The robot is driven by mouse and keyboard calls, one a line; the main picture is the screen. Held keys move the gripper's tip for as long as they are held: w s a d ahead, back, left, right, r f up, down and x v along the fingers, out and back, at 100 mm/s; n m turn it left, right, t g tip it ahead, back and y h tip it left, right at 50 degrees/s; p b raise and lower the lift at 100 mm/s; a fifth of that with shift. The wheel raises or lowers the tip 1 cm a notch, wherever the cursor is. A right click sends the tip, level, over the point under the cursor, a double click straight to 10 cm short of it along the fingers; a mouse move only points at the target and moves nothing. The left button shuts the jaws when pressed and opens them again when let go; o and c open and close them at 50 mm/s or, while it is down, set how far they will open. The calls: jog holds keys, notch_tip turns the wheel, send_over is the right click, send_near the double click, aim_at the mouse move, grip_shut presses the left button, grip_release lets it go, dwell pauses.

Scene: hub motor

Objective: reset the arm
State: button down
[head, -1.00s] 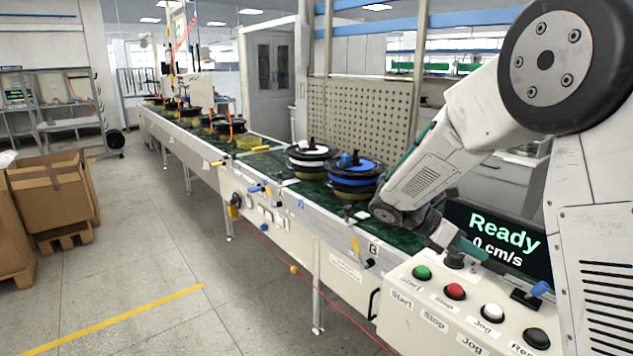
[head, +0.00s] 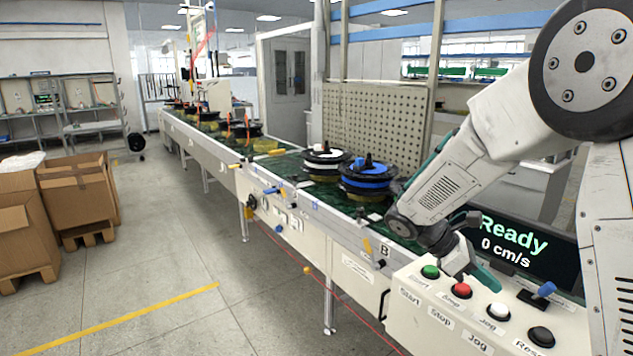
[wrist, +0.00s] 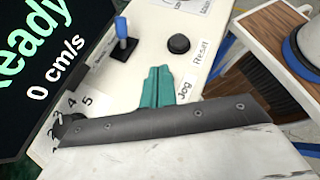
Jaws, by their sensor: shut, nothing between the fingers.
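My gripper (head: 490,282) hangs over the control panel (head: 440,318) with its teal fingers together and empty. In the wrist view the shut fingers (wrist: 159,72) point across the panel beside the Jog label and the black Reset button (wrist: 179,43). In the head view the panel carries a green Start button (head: 430,272), a red Stop button (head: 461,290), a white Jog button (head: 497,312) and the black Reset button (head: 541,337). I cannot tell whether the fingertips touch the panel. My arm reaches in from the right.
A display (head: 520,240) behind the panel reads Ready, 0 cm/s. A blue-topped lever (head: 545,290) stands on the panel. The conveyor (head: 300,200) carries several hub motors, including a blue-and-black one (head: 368,182). Cardboard boxes (head: 75,195) stand at left; the floor between is clear.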

jog(key=s+a+r+m+t+y, duration=0.2)
jog(key=s+r+m+y, duration=0.1)
jog(key=s, duration=0.5)
jog(key=s+a+r+m+t+y, duration=0.2)
jog(key=s+m, duration=0.4)
jog(key=s, duration=0.3)
jog(key=s+a+r+m+t+y, duration=0.2)
jog(key=s+a+r+m+y, duration=0.2)
jog(key=s, duration=0.4)
jog(key=shift+s+m+y, duration=0.2)
jog(key=shift+m+y, duration=0.4)
